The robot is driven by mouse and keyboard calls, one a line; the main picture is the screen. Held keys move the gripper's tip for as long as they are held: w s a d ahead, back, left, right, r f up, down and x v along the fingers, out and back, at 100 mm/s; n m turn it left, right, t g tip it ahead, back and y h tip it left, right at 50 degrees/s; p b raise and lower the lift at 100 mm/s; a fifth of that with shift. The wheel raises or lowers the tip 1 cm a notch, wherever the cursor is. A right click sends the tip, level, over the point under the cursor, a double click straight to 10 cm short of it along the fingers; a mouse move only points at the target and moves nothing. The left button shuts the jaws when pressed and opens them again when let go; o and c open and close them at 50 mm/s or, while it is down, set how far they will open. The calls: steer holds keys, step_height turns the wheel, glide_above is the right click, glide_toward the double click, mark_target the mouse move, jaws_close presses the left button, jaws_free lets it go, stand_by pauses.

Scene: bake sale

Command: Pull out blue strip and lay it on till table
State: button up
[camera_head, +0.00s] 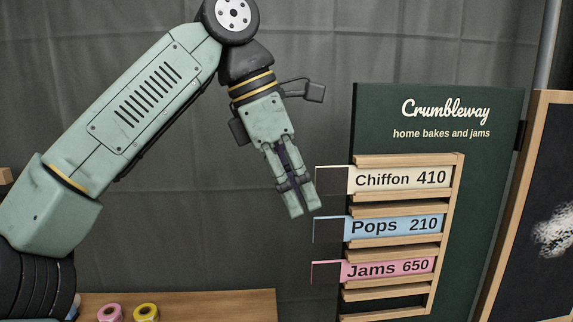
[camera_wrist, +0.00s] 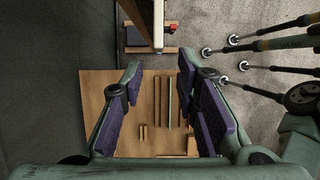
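The blue strip (camera_head: 393,226), marked "Pops 210", sits in the middle slot of a wooden rack on the dark green sign board. A dark tab with a thin pale outline (camera_head: 326,231) sticks out from its left end. My gripper (camera_head: 297,213) points down, left of the rack and above the level of the blue strip, apart from it. In the wrist view my gripper (camera_wrist: 160,88) has its purple-padded fingers wide apart with nothing between them. A wooden tabletop (camera_head: 215,303) shows at the lower left; I cannot tell if it is the till table.
A cream "Chiffon 410" strip (camera_head: 398,179) is above the blue one and a pink "Jams 650" strip (camera_head: 388,269) below, both with tabs. Pink (camera_head: 110,312) and yellow (camera_head: 146,312) rings lie on the tabletop. A wood-framed chalkboard (camera_head: 540,210) stands at right.

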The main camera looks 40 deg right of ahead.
steer(key=x, duration=0.6)
steer(key=shift+f+p, duration=0.2)
steer(key=shift+p, duration=0.1)
steer(key=shift+d, duration=0.1)
steer(key=shift+c, duration=0.5)
jaws_close()
steer(key=w+a, duration=0.9)
steer(key=a, duration=0.6)
stand_by(1.3)
